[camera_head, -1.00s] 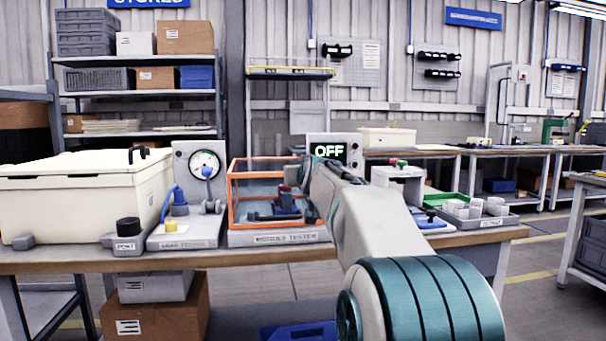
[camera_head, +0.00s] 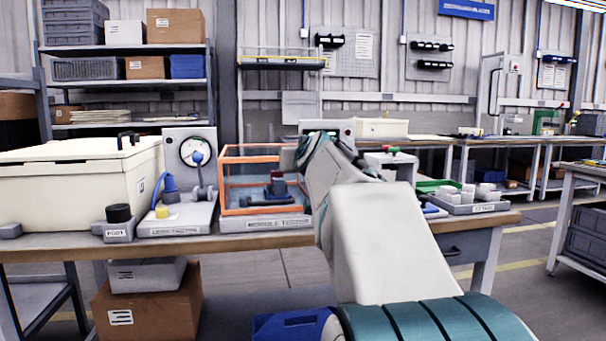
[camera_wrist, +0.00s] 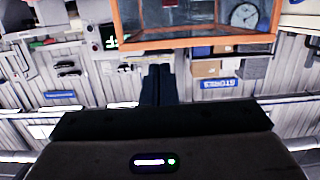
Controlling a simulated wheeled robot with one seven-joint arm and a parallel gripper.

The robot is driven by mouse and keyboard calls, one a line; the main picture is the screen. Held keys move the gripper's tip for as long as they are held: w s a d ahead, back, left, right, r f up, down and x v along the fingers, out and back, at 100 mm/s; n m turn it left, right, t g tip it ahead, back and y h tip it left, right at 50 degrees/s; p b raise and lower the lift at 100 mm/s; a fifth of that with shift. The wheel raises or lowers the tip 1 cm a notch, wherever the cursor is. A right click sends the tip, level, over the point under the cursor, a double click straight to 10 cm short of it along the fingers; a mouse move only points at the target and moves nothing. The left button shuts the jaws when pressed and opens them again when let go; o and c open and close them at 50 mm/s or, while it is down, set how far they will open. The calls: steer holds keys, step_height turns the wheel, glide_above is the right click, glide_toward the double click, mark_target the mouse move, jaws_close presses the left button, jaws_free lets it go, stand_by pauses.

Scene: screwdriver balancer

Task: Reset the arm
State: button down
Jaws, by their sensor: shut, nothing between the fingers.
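My arm (camera_head: 375,230) rises from the bottom of the head view and bends in front of the right end of the module tester. My gripper is hidden behind the arm there. In the wrist view, which is upside down, my gripper (camera_wrist: 158,70) shows as two dark fingers close together, shut with nothing between them. The module tester's orange-framed clear case (camera_head: 232,208) also shows at the top of the wrist view (camera_wrist: 197,43). The fingers appear apart from it.
The bench (camera_head: 60,255) holds a cream chest (camera_head: 75,190), a gauge tester (camera_head: 192,150), a black-knobbed port (camera_head: 118,214) and a tray of white parts (camera_head: 480,206). A display box (camera_head: 340,126) stands behind my arm. Boxes lie under the bench.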

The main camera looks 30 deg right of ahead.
steer(key=shift+s+a+f, duration=0.1)
steer(key=shift+s+f, duration=0.05)
steer(key=shift+s, duration=0.25)
steer(key=shift+s+a+f, duration=0.1)
steer(key=shift+s+f, duration=0.05)
steer(key=shift+s, duration=0.25)
steer(key=shift+a+r, duration=0.1)
steer(key=s+a+n+g+y+p, duration=0.1)
steer(key=s+a+g+y+p, duration=0.2)
steer(key=a+p, duration=0.55)
steer(key=s+a+n+g+y+p, duration=0.1)
steer(key=s+a+g+p, duration=0.3)
steer(key=p, duration=0.8)
steer(key=s+a+r+g+p, duration=0.1)
steer(key=s+a+g+p, duration=0.1)
steer(key=s+p, duration=0.7)
steer(key=s+a+r+n+g+p, duration=0.1)
steer(key=s+a+g+p, duration=0.2)
steer(key=s+p, duration=0.6)
steer(key=shift+s+a+g+y+p, duration=0.35)
steer(key=shift+s+a, duration=0.3)
steer(key=shift+s, duration=0.4)
steer(key=shift+r, duration=0.1)
